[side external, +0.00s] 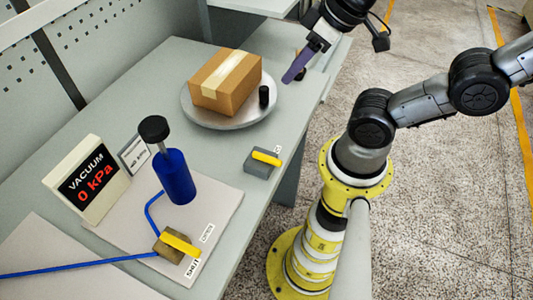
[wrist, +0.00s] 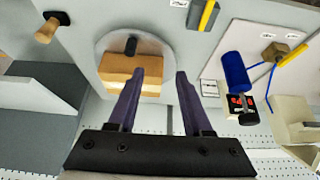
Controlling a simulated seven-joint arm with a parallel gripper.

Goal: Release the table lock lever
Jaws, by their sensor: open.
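A yellow lever (side external: 267,158) sits on a small grey block (side external: 258,169) near the table's front edge, beside the round turntable (side external: 197,116). A small label at its far end is too small to read fully. In the wrist view the yellow lever (wrist: 207,14) is at the top, right of centre, partly cut off. My gripper (side external: 290,78) has purple fingers and is above the table's front edge, behind the turntable's right side and apart from the lever. In the wrist view my gripper (wrist: 167,72) is open, with nothing between its fingers.
A taped cardboard box (side external: 225,82) and a black knob (side external: 264,96) are on the turntable. A blue cylinder (side external: 174,177) with a black top, a brass valve with another yellow handle (side external: 182,245), and a vacuum display reading 0 kPa (side external: 87,181) stand left. A wooden-handled part (wrist: 47,30) shows top left.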

